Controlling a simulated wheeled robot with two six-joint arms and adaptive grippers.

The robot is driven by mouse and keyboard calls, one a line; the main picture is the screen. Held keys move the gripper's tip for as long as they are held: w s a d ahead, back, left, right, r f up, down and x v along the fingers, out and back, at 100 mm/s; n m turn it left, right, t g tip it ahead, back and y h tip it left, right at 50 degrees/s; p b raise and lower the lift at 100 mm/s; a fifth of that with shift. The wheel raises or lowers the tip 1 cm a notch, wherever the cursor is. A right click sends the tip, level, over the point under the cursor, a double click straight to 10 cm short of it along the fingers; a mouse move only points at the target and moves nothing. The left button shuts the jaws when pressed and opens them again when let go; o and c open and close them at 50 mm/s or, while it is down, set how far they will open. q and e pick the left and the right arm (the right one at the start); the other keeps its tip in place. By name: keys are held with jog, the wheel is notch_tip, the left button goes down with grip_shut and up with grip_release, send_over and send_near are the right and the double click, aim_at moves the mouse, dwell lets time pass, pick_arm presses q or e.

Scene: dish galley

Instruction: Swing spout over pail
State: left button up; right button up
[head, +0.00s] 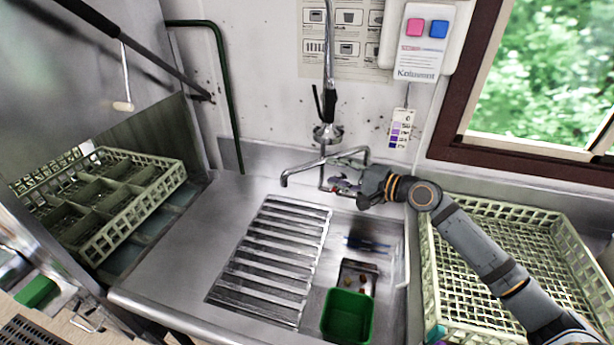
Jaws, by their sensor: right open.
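The metal spout (308,167) extends left from the tap at the back wall, its bent tip over the steel counter to the left of the sink, above the slatted grate's back end. The green pail (347,316) stands in the front of the sink, away from the spout's tip. My right gripper (338,185) is open, beside and just below the spout near the tap's base. It looks empty; whether it touches the tap cannot be told. My left gripper is not in view.
A slatted grate (268,262) lies left of the sink (398,290). A cream rack (490,215) stands to the right, under my right arm. Another rack (128,215) sits in the dishwasher at left. A sprayer pipe (329,60) hangs above the spout.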

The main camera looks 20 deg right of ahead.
aim_at(310, 167)
jog(key=p+x, duration=0.1)
jog(key=x, duration=0.2)
jog(key=p+x, duration=0.1)
jog(key=x, duration=0.2)
jog(key=p+x, duration=0.1)
jog(key=x, duration=0.3)
jog(key=shift+w+d+f+p, duration=0.15)
jog(key=shift+d+f+p, duration=0.05)
jog(key=shift+f+p, duration=0.2)
jog(key=shift+w+a+f, duration=0.15)
jog(key=shift+w+a, duration=0.05)
jog(key=shift+w, duration=0.05)
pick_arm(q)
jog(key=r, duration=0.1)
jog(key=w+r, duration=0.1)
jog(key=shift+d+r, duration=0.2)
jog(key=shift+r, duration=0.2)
pick_arm(e)
grip_shut()
